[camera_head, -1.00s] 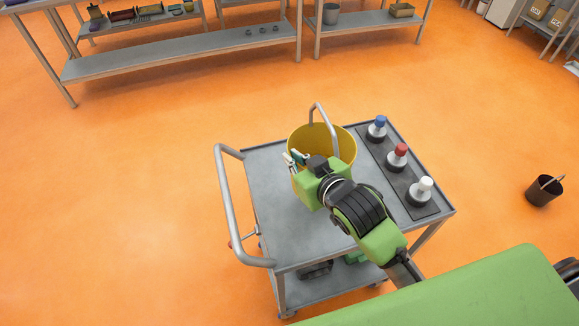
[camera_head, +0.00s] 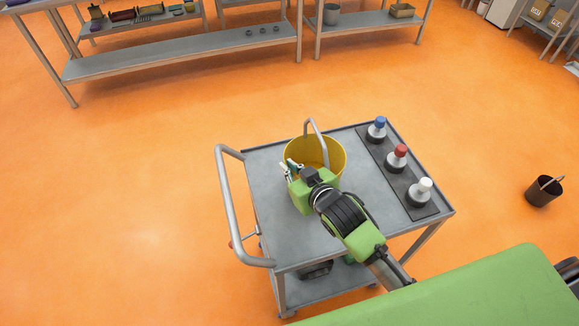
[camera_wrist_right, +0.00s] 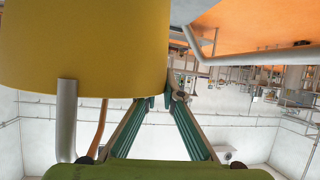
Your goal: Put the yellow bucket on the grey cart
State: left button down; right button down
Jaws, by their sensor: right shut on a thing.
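The yellow bucket (camera_head: 334,154), with its grey handle raised, is over the top of the grey cart (camera_head: 277,224) near its back edge, left of the bottles. I cannot tell whether its base touches the cart top, since my gripper and arm hide its lower part. My right gripper (camera_head: 291,169) is at the bucket's left front side and shut on it. In the right wrist view, which is upside down, the bucket (camera_wrist_right: 85,45) fills the upper left and the right fingertips (camera_wrist_right: 166,93) meet at its rim. My left gripper is out of view.
Bottles with blue (camera_head: 380,121), red (camera_head: 400,151) and white (camera_head: 424,184) caps stand on a dark mat along the cart's right side. The cart's push handle (camera_head: 229,205) is on its left. A dark bucket (camera_head: 543,191) stands on the floor at right.

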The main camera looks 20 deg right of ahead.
jog(key=c, duration=2.6)
grip_release()
jog(key=shift+f, duration=0.1)
jog(key=o, duration=0.4)
jog(key=shift+s+d+r, duration=0.1)
jog(key=shift+s+r, duration=0.25)
jog(key=shift+s, duration=0.25)
jog(key=b+v, duration=0.1)
jog(key=v, duration=1)
jog(key=shift+w+b, duration=0.1)
jog(key=shift+b, duration=0.25)
